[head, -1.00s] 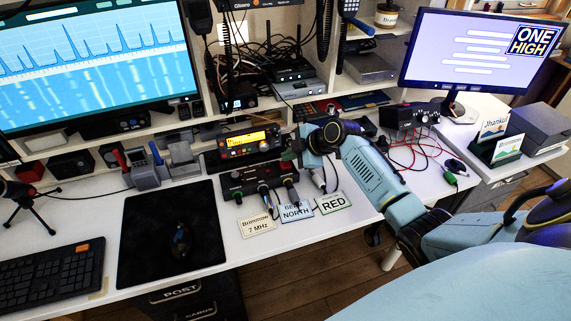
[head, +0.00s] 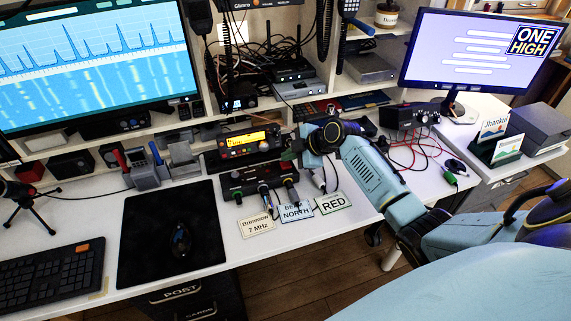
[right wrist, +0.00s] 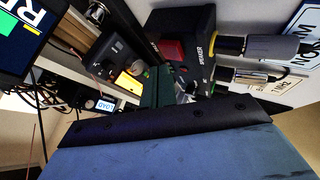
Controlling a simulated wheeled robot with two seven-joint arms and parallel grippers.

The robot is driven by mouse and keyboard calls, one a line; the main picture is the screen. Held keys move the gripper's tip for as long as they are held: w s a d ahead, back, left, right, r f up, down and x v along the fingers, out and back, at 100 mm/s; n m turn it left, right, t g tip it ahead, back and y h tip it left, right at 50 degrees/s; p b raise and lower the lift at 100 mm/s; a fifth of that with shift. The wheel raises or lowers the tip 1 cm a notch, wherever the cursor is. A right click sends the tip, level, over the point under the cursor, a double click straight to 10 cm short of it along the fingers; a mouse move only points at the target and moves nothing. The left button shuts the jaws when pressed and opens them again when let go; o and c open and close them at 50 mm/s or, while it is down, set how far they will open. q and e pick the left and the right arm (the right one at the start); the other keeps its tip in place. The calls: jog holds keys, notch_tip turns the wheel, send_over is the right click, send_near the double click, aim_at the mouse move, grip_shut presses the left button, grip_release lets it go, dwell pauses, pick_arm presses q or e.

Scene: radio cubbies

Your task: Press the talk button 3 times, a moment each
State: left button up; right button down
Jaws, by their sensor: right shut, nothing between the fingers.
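The radio (head: 250,143) with a lit yellow display stands at the back of the desk. A black control box (head: 262,176) with plugs in its front lies just before it. My right gripper (head: 293,152) is shut and empty, just right of the radio and above the box's right end. In the right wrist view, a red button-like part (right wrist: 171,50) sits on a black box marked SPEAKER; I cannot tell for sure whether it is the talk button. Contact with it is not clear. My left gripper is out of view.
A mouse mat (head: 150,255) and keyboard (head: 55,280) are left. Red and black cables (head: 420,150) lie right of my arm.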

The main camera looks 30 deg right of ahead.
jog(key=shift+f+b, duration=0.45)
jog(key=shift+f, duration=0.05)
dwell(0.4)
jog(key=shift+f+b, duration=0.3)
jog(key=shift+f, duration=0.05)
dwell(0.3)
dwell(0.9)
jog(key=shift+r+p, duration=0.65)
jog(key=shift+r, duration=0.15)
jog(key=shift+r, duration=0.1)
